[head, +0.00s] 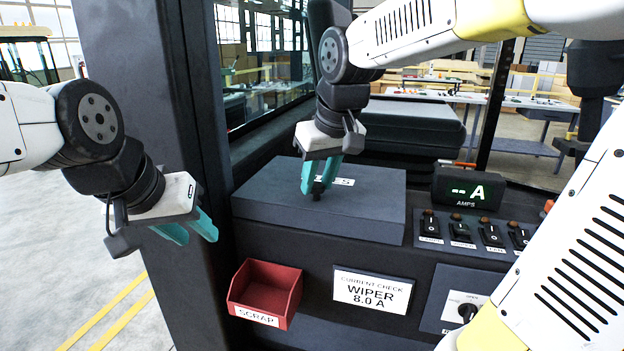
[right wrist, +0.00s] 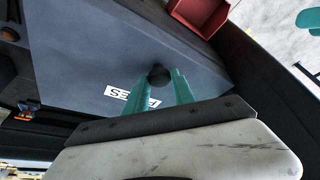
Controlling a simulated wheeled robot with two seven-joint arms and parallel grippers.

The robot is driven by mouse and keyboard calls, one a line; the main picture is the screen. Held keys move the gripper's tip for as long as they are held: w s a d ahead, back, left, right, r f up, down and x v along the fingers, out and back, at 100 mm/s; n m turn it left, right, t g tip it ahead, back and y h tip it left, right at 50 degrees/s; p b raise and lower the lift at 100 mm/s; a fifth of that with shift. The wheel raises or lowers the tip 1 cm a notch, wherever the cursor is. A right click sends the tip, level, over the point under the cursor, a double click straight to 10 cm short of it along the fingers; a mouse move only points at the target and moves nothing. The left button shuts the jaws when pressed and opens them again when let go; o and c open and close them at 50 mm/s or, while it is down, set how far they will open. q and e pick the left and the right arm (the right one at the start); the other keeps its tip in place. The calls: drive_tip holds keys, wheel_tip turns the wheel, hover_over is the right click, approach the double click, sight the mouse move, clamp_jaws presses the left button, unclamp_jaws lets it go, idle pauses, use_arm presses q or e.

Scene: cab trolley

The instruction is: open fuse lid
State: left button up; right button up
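The fuse lid (head: 270,193) is a flat, dark grey-blue panel with a white FUSES label, lying closed on the console. It also shows in the right wrist view (right wrist: 95,55). A small black knob (right wrist: 159,76) stands on it. My right gripper (head: 319,186) points down at the lid, with its teal fingers on either side of the knob (head: 318,188). Whether the fingers press on the knob is not clear. My left gripper (head: 190,232) is open and empty, to the left of the console and apart from the lid.
A red SCRAP bin (head: 265,293) hangs on the console front beside a WIPER 8.0 A card (head: 371,291). An amp display (head: 468,188) and a row of switches (head: 461,230) stand right of the lid. A dark cab post (head: 150,120) rises behind my left gripper.

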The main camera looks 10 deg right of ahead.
clamp_jaws()
drive_tip(key=shift+r, duration=0.15)
idle(1.0)
drive_tip(key=shift+w+d+r+g, duration=0.1)
drive_tip(key=shift+w+r+g, duration=0.1)
drive_tip(key=shift+r+g, duration=0.3)
drive_tip(key=w+d+r+g+y, duration=0.1)
drive_tip(key=w+r+g, duration=0.1)
drive_tip(key=r, duration=0.3)
drive_tip(key=w+d+r+m+g+y, duration=0.1)
drive_tip(key=w+r+g, duration=0.2)
drive_tip(key=r, duration=0.2)
drive_tip(key=shift+w+d+y, duration=0.25)
drive_tip(key=shift+w+y, duration=0.05)
drive_tip(key=shift+w, duration=0.1)
